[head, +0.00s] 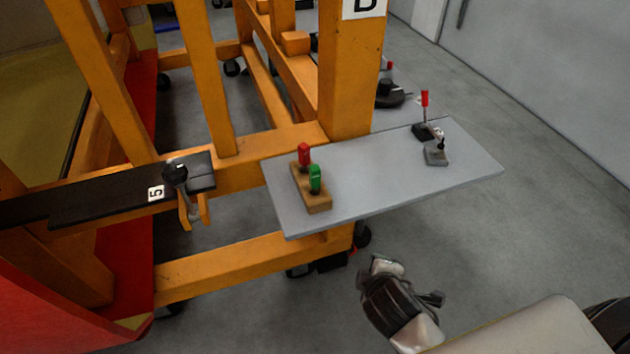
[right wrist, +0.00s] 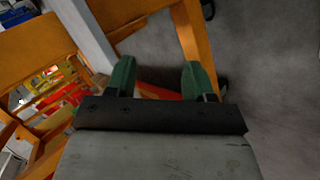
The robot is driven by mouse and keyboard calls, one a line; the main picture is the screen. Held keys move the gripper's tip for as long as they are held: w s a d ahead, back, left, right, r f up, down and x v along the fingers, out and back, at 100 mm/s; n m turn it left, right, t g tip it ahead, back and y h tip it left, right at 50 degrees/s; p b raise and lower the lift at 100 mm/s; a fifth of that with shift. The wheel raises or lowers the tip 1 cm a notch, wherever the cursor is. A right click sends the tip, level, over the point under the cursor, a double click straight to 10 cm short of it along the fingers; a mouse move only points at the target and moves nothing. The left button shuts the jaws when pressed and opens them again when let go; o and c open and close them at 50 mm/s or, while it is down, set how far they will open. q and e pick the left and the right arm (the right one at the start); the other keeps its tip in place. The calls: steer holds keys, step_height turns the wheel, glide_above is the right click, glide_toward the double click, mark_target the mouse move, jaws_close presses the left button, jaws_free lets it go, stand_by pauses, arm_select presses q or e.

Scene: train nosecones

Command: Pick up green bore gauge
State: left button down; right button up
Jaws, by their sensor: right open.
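The green bore gauge (head: 315,179) stands upright in a wooden block (head: 319,203) on the left part of a grey shelf. A red gauge (head: 304,154) stands just behind it in the same block. My right gripper (head: 398,296) is in front of and below the shelf, to the right of the block and apart from it. In the right wrist view its two green fingers (right wrist: 158,76) are spread with nothing between them. The bore gauge cannot be made out in that view. My left gripper is not in view.
The grey shelf (head: 385,170) is bare in its middle. At its right are a small metal device (head: 436,155) and a red-handled tool (head: 425,104). An orange frame (head: 345,75) rises behind. A black bar (head: 110,200) with a clamp lies left. Floor is open at right.

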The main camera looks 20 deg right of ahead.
steer(key=w+a+r+n+t, duration=0.1)
steer(key=w+r+n+t, duration=0.6)
steer(key=n, duration=0.5)
steer(key=n+t+y, duration=0.3)
steer(key=n+y, duration=0.1)
steer(key=n, duration=0.9)
glide_toward(316, 180)
steer(key=w, duration=0.4)
steer(key=w+p, duration=0.1)
steer(key=w, duration=0.1)
steer(key=shift+d+f, duration=0.2)
steer(key=shift+f, duration=0.15)
steer(key=w, duration=0.1)
steer(key=w+p, duration=0.1)
steer(key=w, duration=0.1)
steer(key=w+r, duration=0.1)
steer(key=shift+w+a, duration=0.3)
steer(key=shift+a, duration=0.05)
steer(key=shift+w, duration=0.35)
steer(key=shift+s, duration=0.15)
steer(key=c, duration=0.3)
jaws_close()
